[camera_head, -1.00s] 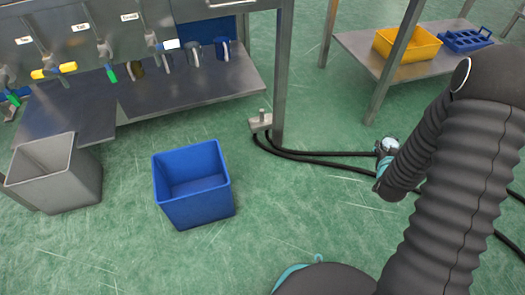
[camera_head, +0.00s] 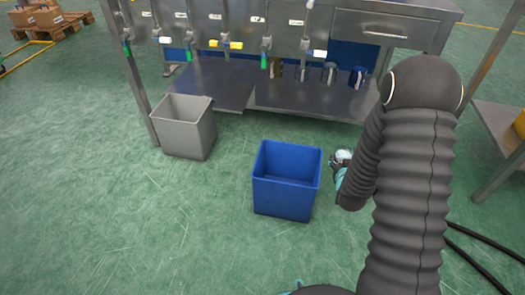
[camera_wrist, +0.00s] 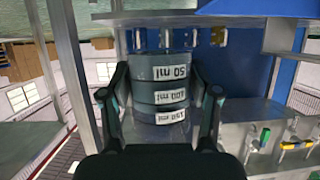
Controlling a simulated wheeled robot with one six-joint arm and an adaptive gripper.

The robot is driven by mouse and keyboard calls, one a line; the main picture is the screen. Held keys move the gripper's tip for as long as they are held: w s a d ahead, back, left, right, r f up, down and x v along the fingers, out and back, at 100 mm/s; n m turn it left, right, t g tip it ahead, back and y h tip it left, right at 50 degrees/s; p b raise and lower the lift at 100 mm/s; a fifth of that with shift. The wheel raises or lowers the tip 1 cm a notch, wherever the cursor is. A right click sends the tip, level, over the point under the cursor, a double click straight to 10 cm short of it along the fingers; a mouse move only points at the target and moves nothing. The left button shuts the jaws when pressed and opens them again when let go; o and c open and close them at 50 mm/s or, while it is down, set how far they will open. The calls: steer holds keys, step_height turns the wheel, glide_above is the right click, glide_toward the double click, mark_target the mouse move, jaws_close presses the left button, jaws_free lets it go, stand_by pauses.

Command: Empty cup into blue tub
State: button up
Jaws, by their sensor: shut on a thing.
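The blue tub (camera_head: 287,200) stands open on the green floor in the middle of the head view. My gripper (camera_wrist: 160,100) is shut on a clear grey measuring cup (camera_wrist: 145,88) with bands labelled 50 ml, 100 ml and 150 ml. The labels read upside down in the wrist view, where the floor also shows at the top. In the head view my gripper (camera_head: 341,160) is just right of the tub, near its rim and apart from it in the picture. Its fingers are small there, and the cup's contents cannot be made out.
A grey bin (camera_head: 187,140) stands left of the tub. Behind is a metal bench (camera_head: 350,28) with several valves, and a lower shelf (camera_head: 310,98) bearing several mugs. A table leg (camera_head: 497,170) and black hoses (camera_head: 485,248) are at the right. The floor in front is clear.

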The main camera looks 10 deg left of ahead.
steer(key=s+a+m+g+y+b, duration=0.1)
steer(key=a+g+y, duration=0.3)
steer(key=a, duration=1.8)
steer(key=f+y+b, duration=0.1)
steer(key=y, duration=0.1)
steer(key=shift+a+g+y+b, duration=0.15)
steer(key=shift+g+y+b, duration=0.15)
steer(key=shift+s+a+m+g+y+p, duration=0.15)
steer(key=shift+m+g+y+p, duration=0.25)
steer(key=shift+p, duration=1.1)
steer(key=shift+m+g+y+p, duration=0.6)
steer(key=shift+m+p, duration=0.1)
steer(key=shift+p, duration=2.05)
steer(key=shift+d+f+m+g+y+p, duration=0.2)
steer(key=shift+m+g+y+p, duration=0.45)
steer(key=shift+p, duration=1.7)
